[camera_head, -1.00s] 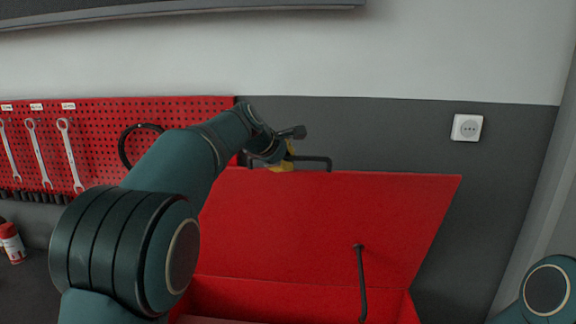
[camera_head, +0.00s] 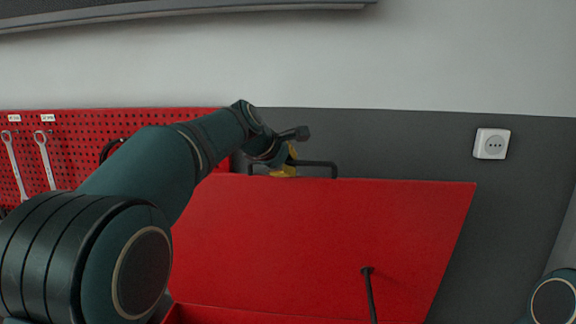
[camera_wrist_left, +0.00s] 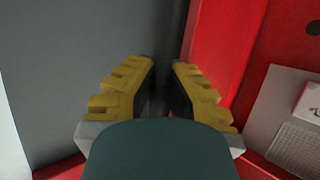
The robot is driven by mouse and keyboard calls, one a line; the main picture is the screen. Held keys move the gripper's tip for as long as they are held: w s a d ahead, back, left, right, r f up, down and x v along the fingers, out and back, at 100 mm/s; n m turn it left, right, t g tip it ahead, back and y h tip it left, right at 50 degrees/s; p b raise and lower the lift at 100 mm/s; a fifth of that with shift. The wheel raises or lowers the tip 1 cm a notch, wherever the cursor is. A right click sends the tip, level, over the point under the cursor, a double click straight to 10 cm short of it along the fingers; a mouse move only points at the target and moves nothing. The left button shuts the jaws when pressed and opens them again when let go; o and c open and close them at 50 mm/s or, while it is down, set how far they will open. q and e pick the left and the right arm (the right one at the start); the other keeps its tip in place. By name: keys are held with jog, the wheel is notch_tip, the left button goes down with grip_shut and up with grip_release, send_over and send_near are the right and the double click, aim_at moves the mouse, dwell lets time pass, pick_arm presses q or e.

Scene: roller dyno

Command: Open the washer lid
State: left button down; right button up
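The washer is a red box with its red lid (camera_head: 310,235) raised and leaning back near the grey wall. A black bar handle (camera_head: 320,163) sits on the lid's top edge. My left gripper (camera_head: 286,165), with yellow fingers, is at this handle, at its left part. In the left wrist view the yellow fingers (camera_wrist_left: 165,75) are close together with a dark piece between them, which looks like the handle. A black strut (camera_head: 370,292) joins the lid's inner side at the lower right. My right gripper is out of view.
A red pegboard (camera_head: 75,150) with wrenches hangs on the wall behind my left arm. A white socket (camera_head: 491,143) is on the wall at right. A dark panel (camera_head: 180,10) crosses the top. The wall is close behind the lid.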

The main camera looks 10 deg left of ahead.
pick_arm(q)
jog(key=shift+r, duration=0.45)
jog(key=c, duration=1)
grip_release()
jog(key=shift+s+d, duration=0.1)
jog(key=shift+s, duration=0.25)
jog(key=shift+w+f, duration=0.1)
jog(key=shift+f, duration=0.05)
jog(key=v, duration=1.2)
